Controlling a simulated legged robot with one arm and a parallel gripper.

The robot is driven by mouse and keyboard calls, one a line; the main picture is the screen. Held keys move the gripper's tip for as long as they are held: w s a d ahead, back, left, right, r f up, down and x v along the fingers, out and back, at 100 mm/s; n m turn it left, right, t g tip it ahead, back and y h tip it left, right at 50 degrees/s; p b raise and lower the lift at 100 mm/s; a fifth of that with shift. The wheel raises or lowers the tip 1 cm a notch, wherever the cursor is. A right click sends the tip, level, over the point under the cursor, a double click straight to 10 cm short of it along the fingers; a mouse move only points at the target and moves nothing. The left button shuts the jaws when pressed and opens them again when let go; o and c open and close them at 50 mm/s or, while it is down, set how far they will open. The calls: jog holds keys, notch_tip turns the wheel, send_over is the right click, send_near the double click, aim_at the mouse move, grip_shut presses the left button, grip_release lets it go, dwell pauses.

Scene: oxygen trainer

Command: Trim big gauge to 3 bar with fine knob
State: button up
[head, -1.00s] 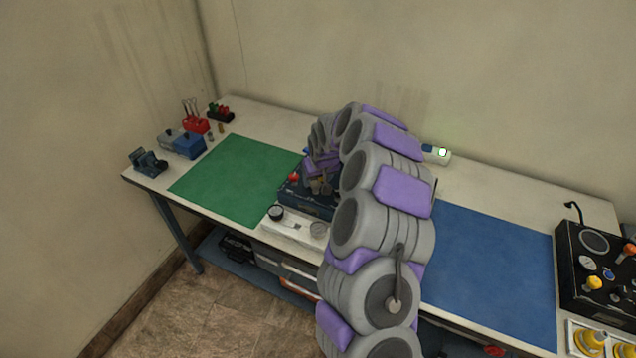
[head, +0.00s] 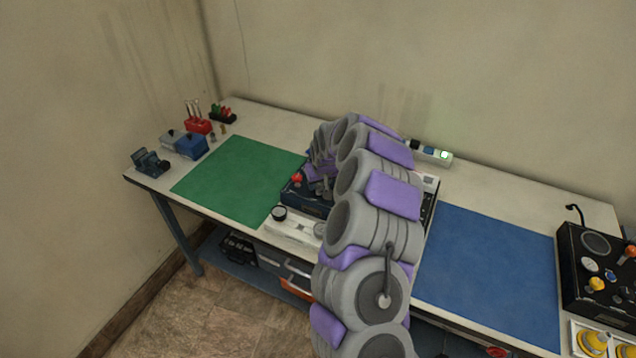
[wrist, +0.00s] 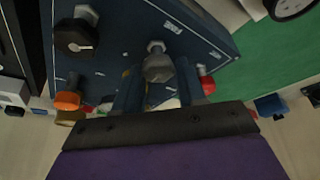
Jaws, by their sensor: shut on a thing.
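The dark blue trainer panel (wrist: 115,60) fills the upper middle of the wrist view; it also shows in the head view (head: 300,197), partly behind my arm. A grey knob (wrist: 158,66) on a metal stem stands out from it. My gripper (wrist: 158,88) is shut on this grey knob, one finger on each side. The big gauge's face and needle cannot be made out in either view.
An orange knob (wrist: 67,101) and a red knob (wrist: 207,85) sit left and right of my gripper. A white base with a round black-rimmed dial (head: 279,213) stands in front of the panel. The green mat (head: 238,180) and blue mat (head: 485,265) are clear.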

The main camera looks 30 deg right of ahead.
jog(key=shift+d, duration=0.15)
jog(key=c, duration=0.3)
jog(key=shift+c, duration=0.2)
jog(key=shift+s+m+p, duration=0.1)
jog(key=shift+m+p, duration=0.2)
jog(key=shift+m, duration=0.4)
jog(key=shift+f+m+g+h+b, duration=0.3)
jog(key=shift+m+h, duration=0.4)
jog(key=shift+m, duration=0.4)
jog(key=m+b, duration=0.2)
jog(key=shift+a+h+b, duration=0.2)
jog(key=shift+h+b, duration=0.1)
jog(key=shift+a+r+m+g+h+b, duration=0.1)
jog(key=shift+m+g+h+b, duration=0.4)
jog(key=shift+m+b, duration=0.95)
jog(key=shift+r+m, duration=0.1)
jog(key=shift+m, duration=0.15)
